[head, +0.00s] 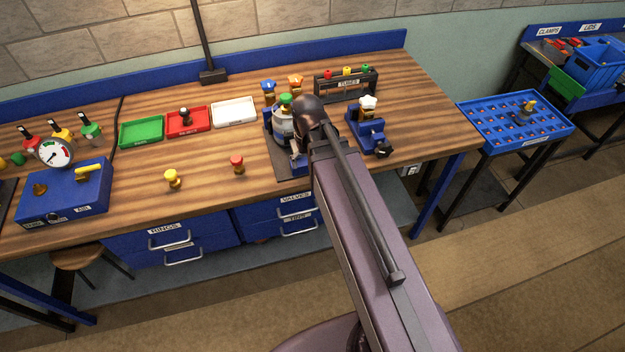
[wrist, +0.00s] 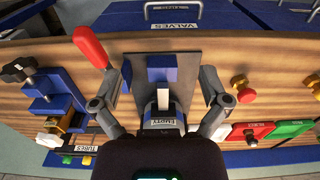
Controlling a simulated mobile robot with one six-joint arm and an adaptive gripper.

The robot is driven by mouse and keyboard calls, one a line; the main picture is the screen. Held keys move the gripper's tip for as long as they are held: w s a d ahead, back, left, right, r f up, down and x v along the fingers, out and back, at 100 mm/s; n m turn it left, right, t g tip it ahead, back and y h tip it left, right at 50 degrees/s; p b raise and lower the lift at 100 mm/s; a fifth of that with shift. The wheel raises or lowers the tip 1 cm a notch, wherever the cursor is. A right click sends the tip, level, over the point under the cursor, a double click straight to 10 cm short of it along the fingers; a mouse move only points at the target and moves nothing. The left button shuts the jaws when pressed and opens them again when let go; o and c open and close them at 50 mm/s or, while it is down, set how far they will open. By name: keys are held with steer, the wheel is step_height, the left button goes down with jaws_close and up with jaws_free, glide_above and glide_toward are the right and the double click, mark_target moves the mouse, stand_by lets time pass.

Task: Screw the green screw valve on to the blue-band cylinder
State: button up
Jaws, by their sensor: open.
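My gripper (wrist: 160,90) is open. Its fingers are spread on either side of a blue block on the grey plate (wrist: 186,58), and nothing shows gripped between them. A green-topped piece (head: 285,99) shows just above my wrist in the head view; I cannot tell whether it is the green screw valve. A small blue-topped piece (head: 268,88) stands behind the plate, left of an orange-topped one (head: 296,84); I cannot make out a band. My arm hides part of the plate.
A blue clamp (head: 372,135) holds a white-topped piece, right of my arm. The tube rack (head: 345,84) is behind it. Green (head: 141,132), red (head: 188,121) and white (head: 234,112) trays lie left. Yellow (head: 172,178) and red (head: 237,163) knobs stand in front. A red handle (wrist: 90,46) is near one finger.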

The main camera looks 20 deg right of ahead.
steer(key=s, duration=0.1)
steer(key=s+f+b, duration=0.1)
steer(key=s+f, duration=0.1)
steer(key=shift+s, duration=0.4)
stand_by(1.9)
